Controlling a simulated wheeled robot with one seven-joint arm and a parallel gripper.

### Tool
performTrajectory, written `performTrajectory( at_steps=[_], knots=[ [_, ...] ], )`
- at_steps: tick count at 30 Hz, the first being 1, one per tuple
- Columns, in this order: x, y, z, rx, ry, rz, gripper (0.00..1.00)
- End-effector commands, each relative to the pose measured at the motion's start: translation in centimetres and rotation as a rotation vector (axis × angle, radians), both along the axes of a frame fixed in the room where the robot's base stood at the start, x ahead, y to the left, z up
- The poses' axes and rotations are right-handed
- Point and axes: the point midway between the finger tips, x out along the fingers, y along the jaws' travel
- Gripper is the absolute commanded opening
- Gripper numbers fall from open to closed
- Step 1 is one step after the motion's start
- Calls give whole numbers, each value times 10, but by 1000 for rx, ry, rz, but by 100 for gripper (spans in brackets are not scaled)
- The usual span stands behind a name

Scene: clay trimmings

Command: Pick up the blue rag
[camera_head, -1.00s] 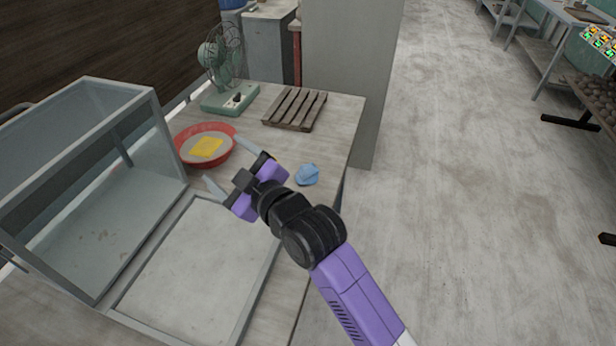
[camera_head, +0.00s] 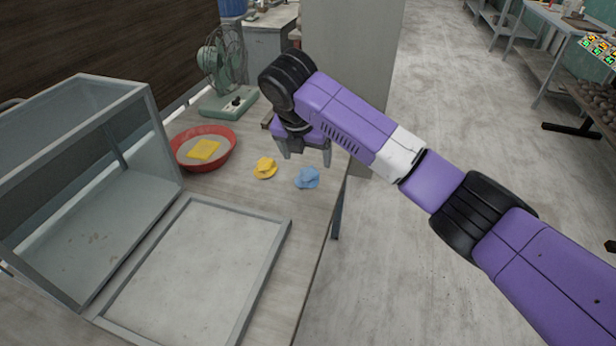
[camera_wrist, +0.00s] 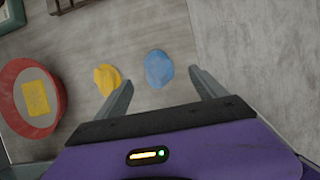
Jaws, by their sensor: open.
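The blue rag (camera_head: 307,178) lies crumpled on the wooden table near its right edge. In the wrist view the blue rag (camera_wrist: 158,69) shows ahead of the space between my fingers, closer to the right finger. My gripper (camera_head: 306,158) is above the table, behind and above the rag in the head view, pointing down. It is open and empty. In the wrist view both fingers of my gripper (camera_wrist: 160,92) are spread wide, apart from the rag.
A yellow rag (camera_head: 265,168) lies just left of the blue one. A red bowl (camera_head: 228,150) holds a yellow piece. A fan (camera_head: 222,75), a glass tank (camera_head: 95,170) and a flat framed panel (camera_head: 195,265) stand around.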

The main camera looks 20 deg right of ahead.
Motion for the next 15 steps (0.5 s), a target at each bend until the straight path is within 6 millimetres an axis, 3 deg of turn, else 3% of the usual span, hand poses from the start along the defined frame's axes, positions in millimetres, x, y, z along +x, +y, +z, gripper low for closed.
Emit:
performTrajectory(
  at_steps=[15],
  knots=[
    [17,-5,-54,-7,11,7,81]
  ],
)
